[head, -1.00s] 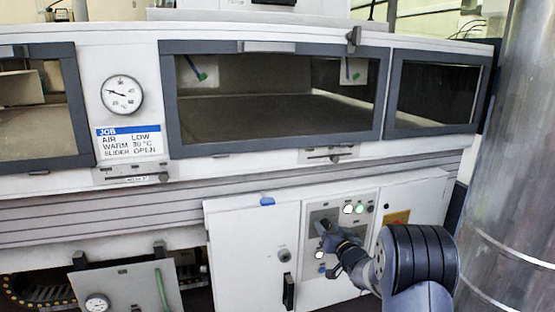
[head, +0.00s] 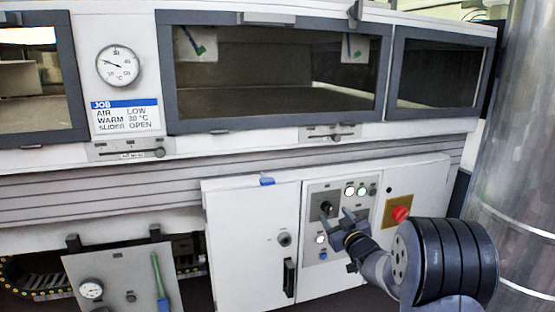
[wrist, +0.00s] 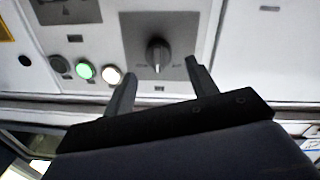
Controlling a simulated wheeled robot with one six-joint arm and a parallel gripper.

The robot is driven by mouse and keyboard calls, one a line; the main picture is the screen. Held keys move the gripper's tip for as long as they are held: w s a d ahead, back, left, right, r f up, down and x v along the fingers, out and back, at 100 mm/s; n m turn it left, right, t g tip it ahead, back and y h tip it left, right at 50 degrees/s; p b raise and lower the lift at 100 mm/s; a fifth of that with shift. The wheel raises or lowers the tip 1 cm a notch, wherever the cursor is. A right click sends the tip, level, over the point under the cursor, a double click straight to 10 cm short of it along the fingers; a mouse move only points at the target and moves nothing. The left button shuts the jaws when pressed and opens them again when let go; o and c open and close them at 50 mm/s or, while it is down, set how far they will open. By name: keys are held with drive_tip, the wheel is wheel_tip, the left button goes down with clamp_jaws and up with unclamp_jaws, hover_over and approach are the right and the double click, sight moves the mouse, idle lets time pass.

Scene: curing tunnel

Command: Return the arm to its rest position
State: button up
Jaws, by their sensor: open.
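My gripper (head: 343,225) is open and empty in front of the grey control panel on the white cabinet, to the lower right of a black rotary knob (head: 326,208). In the wrist view my gripper (wrist: 160,85) has its two fingers spread apart. The knob (wrist: 157,54) shows beyond and between them on a dark square plate, apart from both fingers. Near it are a lit white lamp (wrist: 111,74) and a lit green lamp (wrist: 84,70). My arm reaches in from the lower right of the head view.
A red button (head: 400,213) on a yellow plate sits close to my arm. A shiny metal column (head: 520,150) stands at the right. A tunnel with windows (head: 275,70), a dial gauge (head: 118,66) and a job sign (head: 126,117) is above. A hinged panel (head: 125,280) sticks out at lower left.

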drive_tip(key=shift+v, duration=1.4)
